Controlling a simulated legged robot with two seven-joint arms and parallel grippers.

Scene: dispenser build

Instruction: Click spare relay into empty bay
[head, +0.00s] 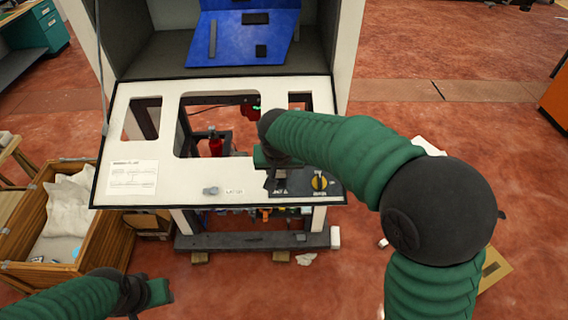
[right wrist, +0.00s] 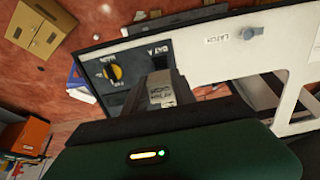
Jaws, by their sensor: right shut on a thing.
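A dark grey relay block (right wrist: 160,92) with pale lettering sits in front of my right gripper in the right wrist view. The gripper is shut on it; its fingers are mostly hidden there. In the head view my right gripper (head: 275,178) is at the black control plate (head: 298,186), left of the yellow knob (head: 319,182). The plate also shows in the right wrist view, with the lettering BAY A beside the relay. The relay covers the bay area, so I cannot tell whether it is in the bay. My left gripper (head: 150,293) is low at left, away from the panel; its jaws are unclear.
The white panel (head: 180,185) with cutouts lies tilted out from the cabinet. A grey latch (head: 211,190) sits on its front part. A wooden crate (head: 92,240) with white cloth stands at left. A cardboard piece (head: 492,268) lies on the floor at right.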

